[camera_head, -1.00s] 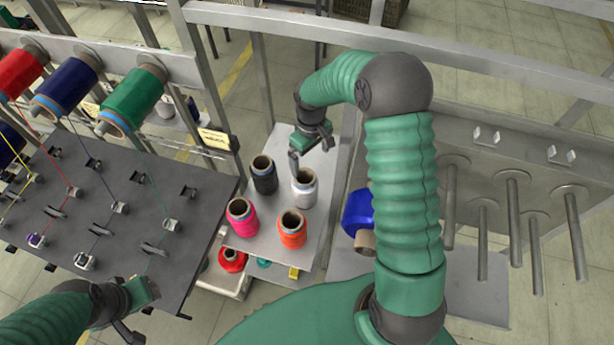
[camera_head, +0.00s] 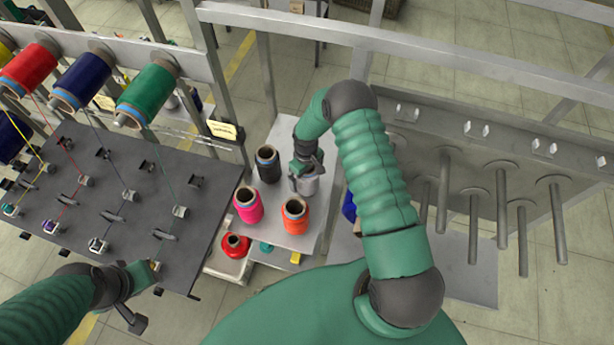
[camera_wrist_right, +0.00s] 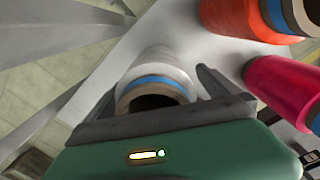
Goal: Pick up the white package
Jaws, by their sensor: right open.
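The white package is a white spool (camera_head: 310,187) with a blue band and brown core, upright on the small grey table (camera_head: 283,238). My right gripper (camera_head: 302,176) is over it in the head view and hides its top. In the right wrist view, the white spool (camera_wrist_right: 160,66) shows between the two spread fingers of the right gripper (camera_wrist_right: 158,96), with one finger on each side. Whether the fingers touch it I cannot tell.
A black spool (camera_head: 268,164), a pink spool (camera_head: 248,205) and an orange spool (camera_head: 295,215) stand close by on the table. A blue spool (camera_head: 349,207) is partly hidden by my right arm. A rack with several pegs (camera_head: 473,225) is at the right. The threaded dark panel (camera_head: 110,200) is at the left.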

